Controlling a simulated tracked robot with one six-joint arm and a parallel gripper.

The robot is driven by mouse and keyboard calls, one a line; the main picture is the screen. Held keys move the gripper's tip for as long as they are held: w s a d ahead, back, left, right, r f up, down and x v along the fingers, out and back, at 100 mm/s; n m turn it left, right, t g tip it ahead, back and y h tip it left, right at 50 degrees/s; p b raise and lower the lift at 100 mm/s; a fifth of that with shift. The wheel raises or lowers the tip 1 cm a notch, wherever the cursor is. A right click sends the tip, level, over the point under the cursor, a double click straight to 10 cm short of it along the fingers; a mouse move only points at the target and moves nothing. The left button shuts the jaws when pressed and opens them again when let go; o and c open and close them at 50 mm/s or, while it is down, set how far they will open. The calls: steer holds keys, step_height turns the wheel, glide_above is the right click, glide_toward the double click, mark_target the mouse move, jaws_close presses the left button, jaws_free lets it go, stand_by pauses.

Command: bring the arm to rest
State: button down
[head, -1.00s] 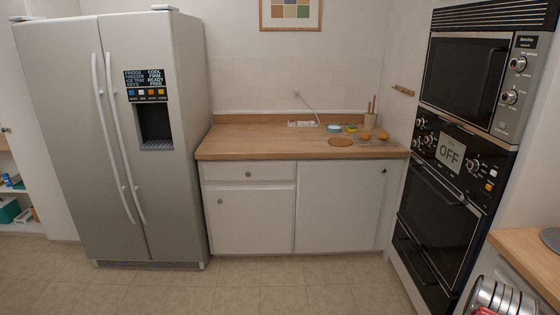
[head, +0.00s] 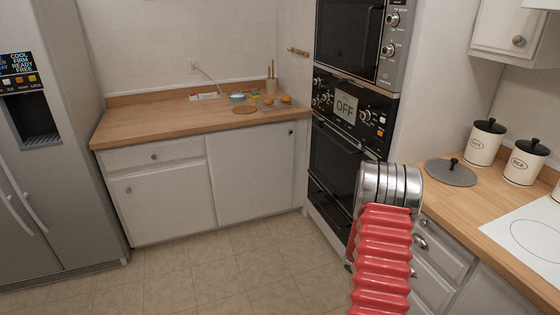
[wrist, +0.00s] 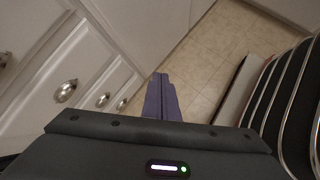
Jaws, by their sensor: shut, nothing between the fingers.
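My arm shows in the head view as a red ribbed sleeve with silver rings, raised in front of the right-hand counter and the wall ovens (head: 338,150). My gripper is hidden from the head view. In the wrist view my gripper (wrist: 160,98) shows as two purple fingers pressed together with nothing between them. It points down over the tiled floor (wrist: 208,62), apart from the white drawers at the left of that view.
The right-hand counter (head: 497,210) holds white canisters (head: 484,143), a round grey lid (head: 451,173) and a white hob (head: 535,232). White drawers (head: 440,255) stand beside my arm. The fridge (head: 45,190) is at far left. The floor (head: 210,275) in the middle is clear.

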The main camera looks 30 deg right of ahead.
steer(key=w+a+r+m+t+y, duration=0.1)
steer(key=w+a+r+m+t, duration=0.2)
steer(key=a+r, duration=0.8)
steer(key=w+a+r+m+t+y, duration=0.1)
steer(key=w+a+r+m, duration=0.25)
steer(key=a+r, duration=0.8)
steer(key=a+r+n+t+y, duration=0.1)
steer(key=a+r+t, duration=0.2)
steer(key=a+r, duration=0.5)
steer(key=a+r+n+t+y, duration=0.1)
steer(key=a+r+t, duration=0.3)
steer(key=a+r, duration=0.5)
steer(key=s+a+y, duration=0.1)
steer(key=a, duration=0.6)
steer(key=shift+a+t, duration=0.15)
steer(key=shift+t, duration=0.15)
steer(key=shift+n, duration=0.25)
